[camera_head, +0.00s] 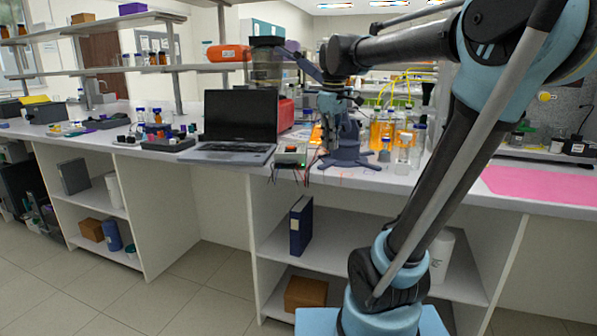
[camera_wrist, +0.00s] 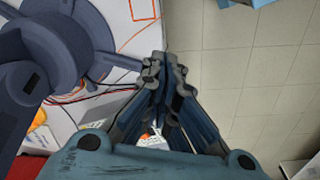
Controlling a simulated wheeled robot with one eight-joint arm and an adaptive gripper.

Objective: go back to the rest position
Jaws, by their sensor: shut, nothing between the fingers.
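My gripper (camera_wrist: 165,70) shows in the wrist view with its fingertips together and nothing held between them. It points down over the front edge of the white bench (camera_wrist: 118,60), with the floor to its right. A dark blue stand base with spread legs (camera_wrist: 65,45) lies to its left, apart from the fingers in the picture. In the head view my arm rises from the lower right and bends left over the bench. The gripper is hard to separate there from the blue-grey stand (camera_head: 350,158) behind it.
A laptop (camera_head: 240,125) stands open left of the stand. A small box with red and black wires (camera_head: 291,154) sits between them. Bottles with orange liquid (camera_head: 383,132) and clear glassware crowd the right side. A pink mat (camera_head: 540,185) lies farther right. The floor (camera_head: 190,290) in front is clear.

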